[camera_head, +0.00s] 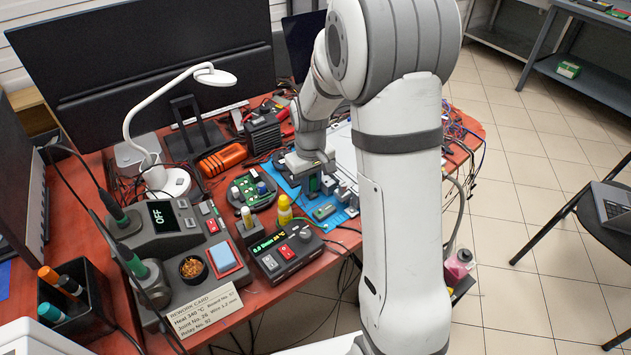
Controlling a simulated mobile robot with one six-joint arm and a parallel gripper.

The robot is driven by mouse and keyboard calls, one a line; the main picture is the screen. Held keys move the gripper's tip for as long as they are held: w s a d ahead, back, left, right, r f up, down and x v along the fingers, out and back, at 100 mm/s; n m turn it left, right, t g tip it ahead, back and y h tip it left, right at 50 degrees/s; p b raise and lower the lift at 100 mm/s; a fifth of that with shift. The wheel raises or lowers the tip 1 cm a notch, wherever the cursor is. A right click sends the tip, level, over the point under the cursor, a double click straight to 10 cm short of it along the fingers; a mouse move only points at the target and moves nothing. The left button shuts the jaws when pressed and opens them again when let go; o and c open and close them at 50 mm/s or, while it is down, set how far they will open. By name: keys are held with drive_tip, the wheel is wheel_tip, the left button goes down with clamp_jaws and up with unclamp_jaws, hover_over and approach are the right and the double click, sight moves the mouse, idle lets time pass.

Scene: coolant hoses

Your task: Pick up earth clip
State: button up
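My gripper (310,183) points down over the blue work mat (291,188), in the middle of the red bench. A small dark green piece shows right at its fingertips; I cannot tell whether it is held or only behind them. The fingers are too small and partly hidden to show whether they are open or shut. I cannot make out an earth clip for certain. Small grey blocks and a green part (324,211) lie on the mat close to the gripper.
A round dark tray (252,192) with a green board stands left of the mat. A soldering station (163,228), white lamp (157,176) and orange tool (222,160) crowd the left. Cables lie around.

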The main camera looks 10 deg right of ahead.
drive_tip(key=shift+r, duration=0.15)
clamp_jaws()
wheel_tip(320, 180, up, 10)
drive_tip(key=shift+f+p, duration=0.25)
drive_tip(key=shift+p, duration=0.4)
wheel_tip(320, 180, up, 3)
drive_tip(key=shift+r+p, duration=0.15)
drive_tip(key=shift+p, duration=1)
